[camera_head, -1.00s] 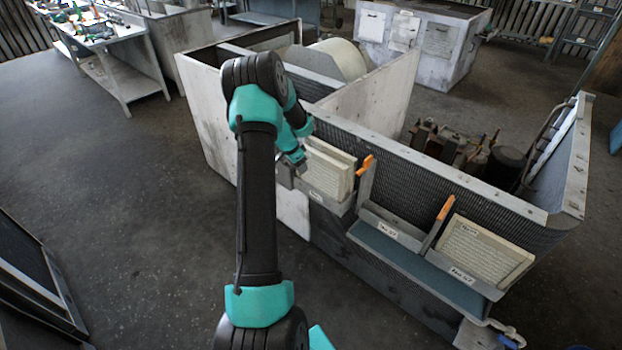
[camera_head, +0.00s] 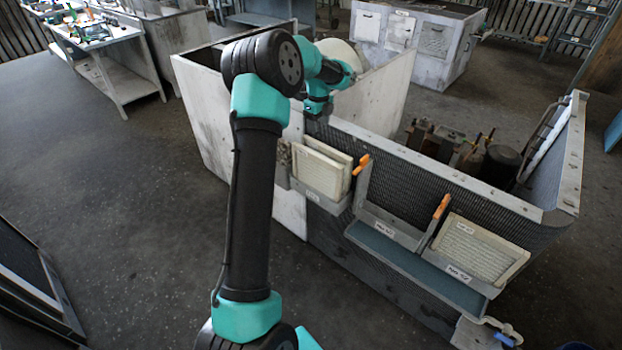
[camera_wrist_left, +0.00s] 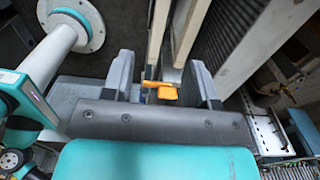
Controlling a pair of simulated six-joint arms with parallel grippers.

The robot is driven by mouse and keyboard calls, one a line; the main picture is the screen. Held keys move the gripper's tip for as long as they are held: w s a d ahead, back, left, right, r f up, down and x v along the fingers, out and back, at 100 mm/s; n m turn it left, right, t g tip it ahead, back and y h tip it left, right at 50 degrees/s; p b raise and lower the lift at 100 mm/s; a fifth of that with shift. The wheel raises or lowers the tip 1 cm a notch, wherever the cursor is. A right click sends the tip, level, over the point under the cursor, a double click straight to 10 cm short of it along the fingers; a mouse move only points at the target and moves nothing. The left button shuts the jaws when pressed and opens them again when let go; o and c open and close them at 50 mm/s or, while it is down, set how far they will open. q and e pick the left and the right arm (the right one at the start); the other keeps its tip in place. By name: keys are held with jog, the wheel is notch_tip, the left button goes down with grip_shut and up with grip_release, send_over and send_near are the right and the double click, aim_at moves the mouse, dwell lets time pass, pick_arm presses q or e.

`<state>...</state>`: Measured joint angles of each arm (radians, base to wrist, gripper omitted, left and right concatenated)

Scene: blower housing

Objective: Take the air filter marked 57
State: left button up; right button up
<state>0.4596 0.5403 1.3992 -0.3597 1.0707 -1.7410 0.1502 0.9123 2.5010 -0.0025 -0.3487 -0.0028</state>
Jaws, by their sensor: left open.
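Two cream pleated air filters (camera_head: 319,174) stand side by side in a small rack on the near wall of the housing. Another cream air filter (camera_head: 478,248) leans in a rack to the right. The marks on them are too small to read. My left gripper (camera_head: 318,110) is open above the wall's top edge, higher than the left rack and apart from the filters. In the left wrist view, its two grey fingers (camera_wrist_left: 165,82) are spread, with upright cream filter edges (camera_wrist_left: 186,28) and an orange handle (camera_wrist_left: 165,92) showing below and between them. My right gripper is not in view.
Orange-tipped levers (camera_head: 441,207) stand beside the racks. A blue-grey shelf (camera_head: 400,254) runs below the right filter. The mesh-covered housing wall (camera_head: 410,190) is an edge near the gripper.

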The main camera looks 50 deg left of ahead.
aim_at(317, 161)
pick_arm(q)
jog(key=shift+f, duration=0.1)
notch_tip(317, 161, down, 12)
jog(key=shift+f, duration=0.1)
dwell(0.6)
jog(key=shift+w+a+f, duration=0.1)
jog(key=shift+a+f, duration=0.05)
jog(key=shift+f, duration=1.15)
jog(key=shift+a+f, duration=0.15)
jog(key=shift+f, duration=1.15)
grip_shut()
